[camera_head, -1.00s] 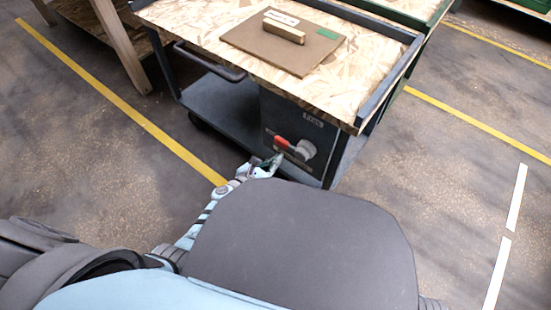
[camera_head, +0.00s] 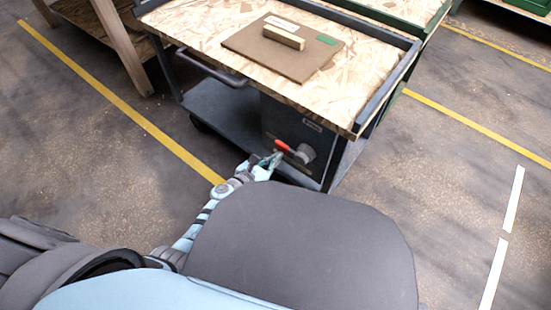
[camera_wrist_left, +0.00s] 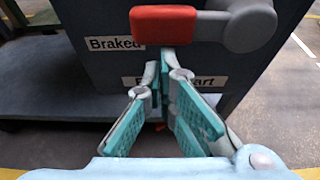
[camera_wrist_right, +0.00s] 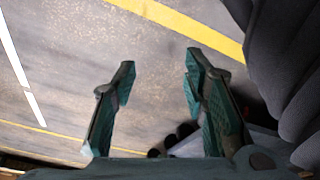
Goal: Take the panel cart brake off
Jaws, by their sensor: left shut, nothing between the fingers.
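The panel cart (camera_head: 222,108) has a dark box under its wooden top, with a brake lever on the box's front. The lever has a red grip (camera_head: 283,146) and a grey round pivot (camera_head: 305,153). In the left wrist view the red grip (camera_wrist_left: 163,24) points left from the pivot (camera_wrist_left: 250,24), near level, beside a "Braked" label (camera_wrist_left: 112,44). A second label (camera_wrist_left: 205,82) is partly hidden by my fingers. My left gripper (camera_head: 272,160) is shut and empty, its tips (camera_wrist_left: 166,62) just below the grip; I cannot tell whether they touch. My right gripper (camera_wrist_right: 160,72) is open and empty above the floor.
A brown board (camera_head: 262,52) with a wooden block (camera_head: 284,38) lies on the cart top. A push handle (camera_head: 208,68) sticks out at the cart's left. A green cart (camera_head: 437,22) stands behind. The floor to the right is clear, with yellow and white lines.

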